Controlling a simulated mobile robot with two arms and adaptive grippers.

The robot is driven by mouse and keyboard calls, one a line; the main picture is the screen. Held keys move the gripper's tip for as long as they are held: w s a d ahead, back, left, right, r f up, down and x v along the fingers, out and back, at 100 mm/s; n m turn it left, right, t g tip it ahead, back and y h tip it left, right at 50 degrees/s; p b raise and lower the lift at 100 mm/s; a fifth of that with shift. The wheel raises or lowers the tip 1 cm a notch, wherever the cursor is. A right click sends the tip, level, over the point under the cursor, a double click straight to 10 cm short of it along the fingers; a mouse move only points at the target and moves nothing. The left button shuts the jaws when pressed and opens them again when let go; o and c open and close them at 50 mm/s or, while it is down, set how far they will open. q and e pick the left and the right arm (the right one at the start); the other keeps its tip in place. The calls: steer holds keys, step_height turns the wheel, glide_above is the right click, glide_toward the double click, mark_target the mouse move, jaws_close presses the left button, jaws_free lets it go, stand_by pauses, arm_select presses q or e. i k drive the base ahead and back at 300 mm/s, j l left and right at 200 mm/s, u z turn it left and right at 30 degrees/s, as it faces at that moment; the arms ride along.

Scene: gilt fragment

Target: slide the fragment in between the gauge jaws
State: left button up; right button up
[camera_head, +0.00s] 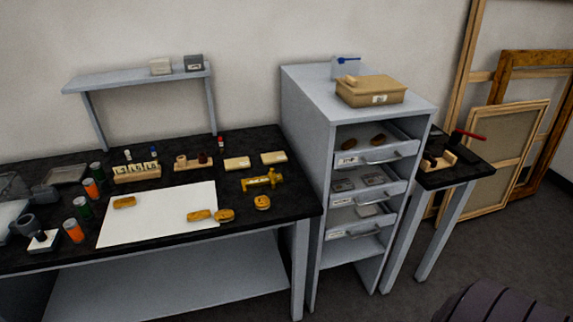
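Gilt fragments lie on and near a white sheet (150,225) on the black-topped bench: a fragment at the sheet's left (124,202), another at its right part (199,215), a third by its right edge (225,215), and one on the bare bench top to the right (262,202). I cannot tell which one the task means. A brass-coloured tool (262,180), which looks like the gauge, lies behind that last fragment, apart from it. Its jaws are too small to make out. Neither gripper is in view.
Orange and green jars (73,230) crowd the bench's left. Small racks (137,172) and yellowish blocks (237,163) line the back. A grey drawer cabinet (305,110) with open drawers and a box (371,91) on top stands right, beside a small side table (460,175).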

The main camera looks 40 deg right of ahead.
mark_target(263, 202)
steer(key=z, duration=1.05)
